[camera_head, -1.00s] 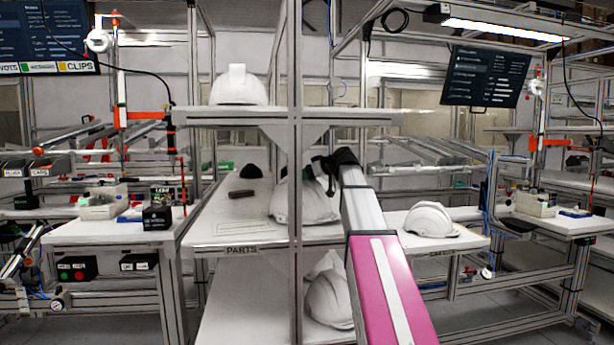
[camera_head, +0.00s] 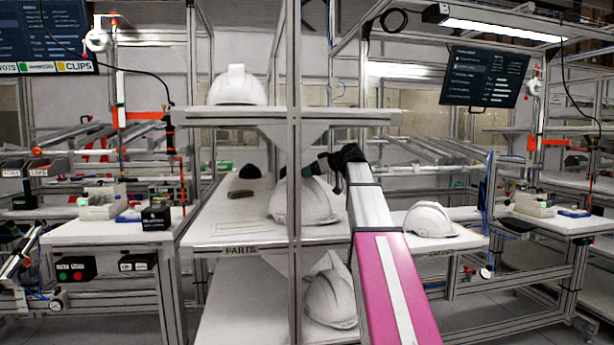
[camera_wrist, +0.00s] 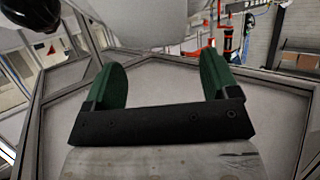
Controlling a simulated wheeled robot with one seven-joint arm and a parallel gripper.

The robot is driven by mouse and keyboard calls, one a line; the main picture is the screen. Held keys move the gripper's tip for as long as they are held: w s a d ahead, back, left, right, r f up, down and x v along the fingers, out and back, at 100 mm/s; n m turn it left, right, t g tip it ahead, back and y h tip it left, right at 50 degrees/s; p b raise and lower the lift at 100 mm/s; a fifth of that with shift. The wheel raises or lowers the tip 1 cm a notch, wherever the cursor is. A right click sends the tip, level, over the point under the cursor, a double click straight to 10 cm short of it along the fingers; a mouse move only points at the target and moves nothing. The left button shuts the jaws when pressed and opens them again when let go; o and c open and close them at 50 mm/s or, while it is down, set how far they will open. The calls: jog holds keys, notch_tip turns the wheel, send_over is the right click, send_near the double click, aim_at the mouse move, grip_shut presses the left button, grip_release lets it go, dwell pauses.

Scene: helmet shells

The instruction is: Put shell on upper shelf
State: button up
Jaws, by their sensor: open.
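A white helmet shell (camera_head: 303,203) sits on the middle shelf marked PARTS (camera_head: 215,236), partly behind the upright post. Another white shell (camera_head: 237,86) stands on the upper shelf (camera_head: 350,115), left of the post. My gripper (camera_head: 287,175) is just above the middle-shelf shell in the head view, partly hidden by the post. In the wrist view my gripper (camera_wrist: 162,75) shows two green fingers wide apart with nothing between them. A pale rounded shell surface (camera_wrist: 175,22) lies beyond the fingertips; contact cannot be told.
White shells (camera_head: 331,298) lie on the lower shelf, and one shell (camera_head: 431,220) is on the right bench. A dark rounded object (camera_head: 250,171) sits at the middle shelf's back. The post (camera_head: 294,150) stands close to my gripper. The upper shelf's right part looks clear.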

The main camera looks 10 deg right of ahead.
jog(key=v, duration=0.8)
jog(key=shift+s+d, duration=0.2)
jog(key=shift+s, duration=0.05)
